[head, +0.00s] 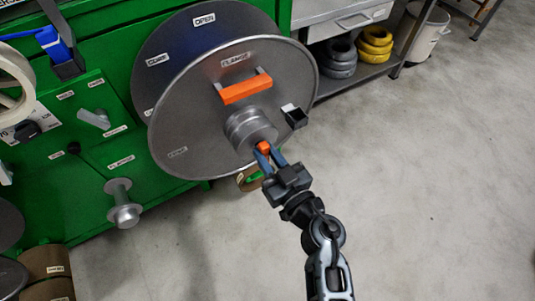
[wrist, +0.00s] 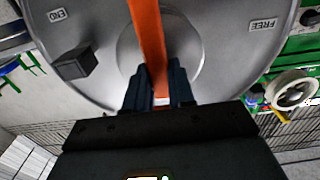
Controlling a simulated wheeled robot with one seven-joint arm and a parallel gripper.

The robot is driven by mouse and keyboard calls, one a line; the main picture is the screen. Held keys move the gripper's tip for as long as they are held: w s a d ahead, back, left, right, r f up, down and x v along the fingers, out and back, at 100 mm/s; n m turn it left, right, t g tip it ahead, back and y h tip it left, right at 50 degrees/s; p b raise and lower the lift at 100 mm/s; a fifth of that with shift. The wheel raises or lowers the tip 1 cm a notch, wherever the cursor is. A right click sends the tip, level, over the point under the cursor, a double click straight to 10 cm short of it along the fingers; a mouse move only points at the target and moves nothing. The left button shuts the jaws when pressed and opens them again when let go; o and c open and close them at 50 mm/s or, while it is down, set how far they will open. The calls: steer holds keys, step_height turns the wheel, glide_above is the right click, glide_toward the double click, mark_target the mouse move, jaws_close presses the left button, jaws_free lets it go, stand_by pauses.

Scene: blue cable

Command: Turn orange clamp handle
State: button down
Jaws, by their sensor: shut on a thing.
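The orange clamp handle (head: 264,147) shows as a small orange end between my gripper's fingers, in front of the grey hub (head: 250,130) of the large round flange (head: 190,120). My gripper (head: 265,152) is shut on it. In the wrist view the handle (wrist: 150,40) is a long orange strip running from the top edge down between the dark fingertips (wrist: 160,92), across the hub. A separate orange bar (head: 245,89) is mounted on the flange above the hub, under a FLANGE label.
A black block (head: 295,117) juts beside the hub; it also shows in the wrist view (wrist: 75,64). A green cabinet (head: 110,75) with a grey lever (head: 94,119) and a grey spindle (head: 124,205) stands left. Rolled cables (head: 374,45) sit on a shelf. The floor at right is clear.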

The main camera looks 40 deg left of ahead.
steer(key=shift+r+p, duration=0.1)
steer(key=shift+p, duration=0.3)
steer(key=m+p, duration=0.1)
steer(key=p, duration=0.1)
steer(key=m+p, duration=0.1)
steer(key=p, duration=0.1)
steer(key=shift+r+m, duration=0.25)
steer(key=shift+m, duration=0.05)
steer(key=m+p, duration=0.2)
steer(key=p, duration=0.1)
steer(key=shift+w+d+m+p, duration=0.1)
steer(key=shift+m+p, duration=0.3)
steer(key=m+p, duration=0.2)
steer(key=shift+f+m, duration=0.15)
steer(key=shift+m, duration=0.15)
steer(key=m+p, duration=0.2)
steer(key=m, duration=0.1)
steer(key=m+p, duration=0.1)
steer(key=m, duration=0.1)
steer(key=shift+f, duration=0.25)
steer(key=shift+f+m+p, duration=0.1)
steer(key=shift+m+p, duration=0.35)
steer(key=shift+m, duration=2.05)
steer(key=c, duration=1)
jaws_free()
